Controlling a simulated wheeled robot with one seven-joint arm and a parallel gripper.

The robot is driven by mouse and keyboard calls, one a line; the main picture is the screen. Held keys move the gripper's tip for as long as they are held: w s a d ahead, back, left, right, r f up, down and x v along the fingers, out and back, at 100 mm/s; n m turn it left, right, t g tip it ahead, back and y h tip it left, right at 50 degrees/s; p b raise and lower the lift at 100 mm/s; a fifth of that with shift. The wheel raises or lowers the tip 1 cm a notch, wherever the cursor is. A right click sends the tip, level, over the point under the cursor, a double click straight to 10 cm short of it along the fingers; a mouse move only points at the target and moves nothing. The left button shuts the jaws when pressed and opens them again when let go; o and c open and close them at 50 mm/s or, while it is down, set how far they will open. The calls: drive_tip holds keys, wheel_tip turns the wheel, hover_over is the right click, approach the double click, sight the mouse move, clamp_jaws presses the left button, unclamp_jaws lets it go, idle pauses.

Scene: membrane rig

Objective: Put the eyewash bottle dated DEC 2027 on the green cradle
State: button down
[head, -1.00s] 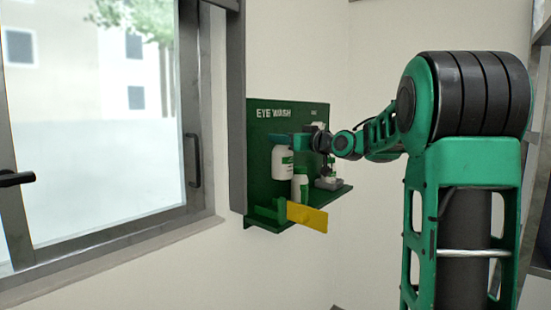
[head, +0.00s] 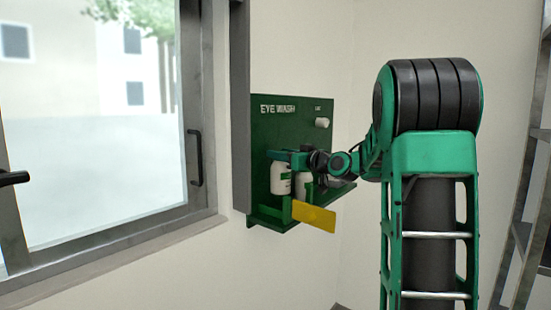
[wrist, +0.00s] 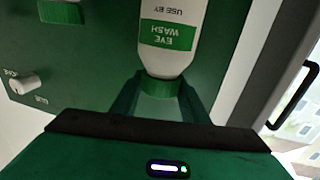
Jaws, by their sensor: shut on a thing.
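My gripper (head: 290,157) is shut on a white eyewash bottle (head: 281,180), holding it by its green cap (wrist: 160,88). In the wrist view the held bottle (wrist: 172,40) appears upside down. Its label reads EYE WASH and USE BY; the date is outside the view. In the head view the bottle hangs upright just above the green cradle (head: 287,211) at the shelf's left end. Its base is partly hidden, so I cannot tell if it touches. A second white bottle (head: 304,187) stands just right of it; its date is unreadable.
The green EYE WASH board (head: 262,130) stands behind, with a shelf (head: 262,222) along its bottom. A yellow plate (head: 313,217) sticks out at the front. A white knob (head: 322,123) is at upper right. The window frame (head: 240,110) is close on the left.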

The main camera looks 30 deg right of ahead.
sight(281, 174)
drive_tip(key=shift+f, duration=3.4)
drive_tip(key=c, duration=0.9)
unclamp_jaws()
drive_tip(key=shift+c, duration=0.2)
drive_tip(key=shift+f, duration=0.1)
drive_tip(key=s+d, duration=0.1)
drive_tip(key=s, duration=0.9)
drive_tip(key=shift+s+d, duration=0.2)
drive_tip(key=shift+s, duration=0.05)
